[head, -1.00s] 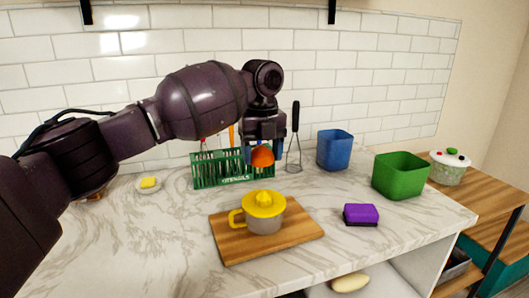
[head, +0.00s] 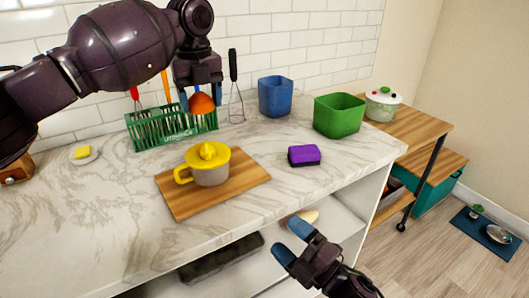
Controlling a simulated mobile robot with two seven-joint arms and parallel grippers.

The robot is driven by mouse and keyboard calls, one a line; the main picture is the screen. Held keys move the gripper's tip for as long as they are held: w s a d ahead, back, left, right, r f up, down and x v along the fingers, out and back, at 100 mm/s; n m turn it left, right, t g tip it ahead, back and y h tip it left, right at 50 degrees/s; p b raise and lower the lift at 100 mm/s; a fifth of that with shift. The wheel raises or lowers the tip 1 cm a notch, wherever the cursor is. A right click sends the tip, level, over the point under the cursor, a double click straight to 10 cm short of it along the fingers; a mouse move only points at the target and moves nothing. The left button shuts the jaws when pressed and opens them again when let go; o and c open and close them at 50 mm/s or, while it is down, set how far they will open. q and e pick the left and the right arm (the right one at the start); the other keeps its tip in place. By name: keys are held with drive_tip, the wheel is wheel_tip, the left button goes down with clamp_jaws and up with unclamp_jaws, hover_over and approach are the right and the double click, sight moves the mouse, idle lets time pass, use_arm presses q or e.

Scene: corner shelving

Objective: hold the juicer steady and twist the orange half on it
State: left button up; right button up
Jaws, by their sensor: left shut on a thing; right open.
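The juicer (head: 209,164) has a yellow ribbed top with a yellow handle at the left and a grey cup below. It stands upright on a wooden board (head: 245,184) on the marble counter. The orange half (head: 202,104) is held in my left gripper (head: 200,100), shut on it, above and behind the juicer and in front of the green utensil rack. The orange is clear of the juicer. My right gripper (head: 291,243) is open and empty, low in front of the counter's front edge, to the right of the juicer and apart from it.
The utensil rack (head: 165,133) stands behind the board. A purple sponge (head: 304,154), blue bin (head: 275,96) and green bin (head: 339,115) are to the right. A butter dish (head: 83,153) is at left. Counter around the board is mostly clear. An open shelf (head: 345,221) lies below.

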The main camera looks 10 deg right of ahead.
sight(205, 172)
drive_tip(key=w+a+r+n+g+y, duration=0.1)
drive_tip(key=w+r+n+g+y, duration=0.1)
drive_tip(key=n, duration=0.9)
drive_tip(key=w+a+r+n+g+y, duration=0.2)
drive_tip(key=n+g, duration=0.4)
drive_tip(key=n, duration=0.5)
drive_tip(key=w+a+r+n+g+y, duration=0.1)
drive_tip(key=w+r+n+g, duration=0.3)
drive_tip(key=n, duration=0.7)
drive_tip(key=shift+w+a+r+g+y, duration=0.1)
drive_tip(key=shift+a+r+g+y, duration=0.3)
drive_tip(key=shift+a+r+g, duration=0.25)
drive_tip(key=w+d+r+n+h, duration=0.35)
drive_tip(key=w+n, duration=0.25)
drive_tip(key=n, duration=0.4)
drive_tip(key=x, duration=1.2)
drive_tip(key=shift+s+f, duration=0.15)
drive_tip(key=shift+s, duration=0.25)
